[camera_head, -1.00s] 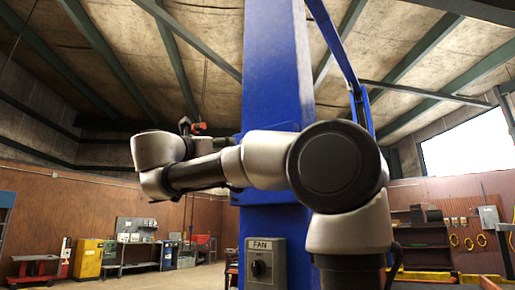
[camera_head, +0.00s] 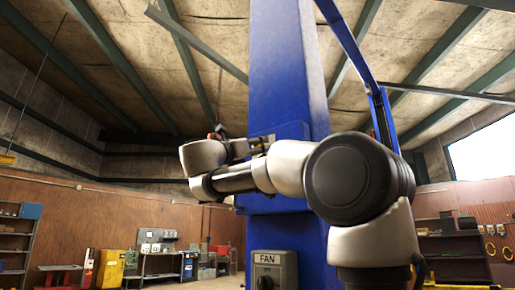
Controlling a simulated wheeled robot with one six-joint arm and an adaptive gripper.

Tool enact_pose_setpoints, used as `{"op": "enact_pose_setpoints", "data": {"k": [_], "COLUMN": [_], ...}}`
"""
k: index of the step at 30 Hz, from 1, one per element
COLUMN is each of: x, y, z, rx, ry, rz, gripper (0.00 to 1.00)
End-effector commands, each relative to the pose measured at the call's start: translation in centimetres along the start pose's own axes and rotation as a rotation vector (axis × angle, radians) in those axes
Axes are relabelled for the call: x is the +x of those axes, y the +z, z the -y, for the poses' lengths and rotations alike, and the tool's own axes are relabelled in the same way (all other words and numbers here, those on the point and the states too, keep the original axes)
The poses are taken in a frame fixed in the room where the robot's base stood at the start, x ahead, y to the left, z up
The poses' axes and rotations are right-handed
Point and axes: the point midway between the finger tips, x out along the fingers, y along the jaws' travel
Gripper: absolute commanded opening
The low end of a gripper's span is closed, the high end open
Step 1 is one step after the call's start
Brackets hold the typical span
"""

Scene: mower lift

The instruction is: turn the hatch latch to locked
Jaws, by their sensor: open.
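My arm reaches left across the front of a blue column (camera_head: 290,60). My gripper (camera_head: 250,146) shows only as a small dark shape beyond my wrist, pointing right towards a blue box on the column (camera_head: 292,131). It is open, and no held object shows. A small plate-like fitting (camera_head: 263,139) sits at the box's left part, close to the gripper. It may be the hatch latch, but it is too small and too covered to tell its position. I cannot tell whether the gripper touches it.
A grey switch box marked FAN (camera_head: 272,270) is on the column below my arm. Workbenches and a yellow cabinet (camera_head: 110,268) stand far back left. The floor between looks clear.

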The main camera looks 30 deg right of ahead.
Motion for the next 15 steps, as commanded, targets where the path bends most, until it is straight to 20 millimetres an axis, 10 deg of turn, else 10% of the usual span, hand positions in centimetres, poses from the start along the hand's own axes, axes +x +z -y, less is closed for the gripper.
{"op": "enact_pose_setpoints", "data": {"k": [11, 15], "x": [1.20, 1.19], "y": [-0.02, -0.02], "z": [0.00, 0.00], "rx": [0.000, 0.000], "ry": [0.000, 0.000], "rz": [0.000, 0.000], "gripper": [0.55, 0.35]}}
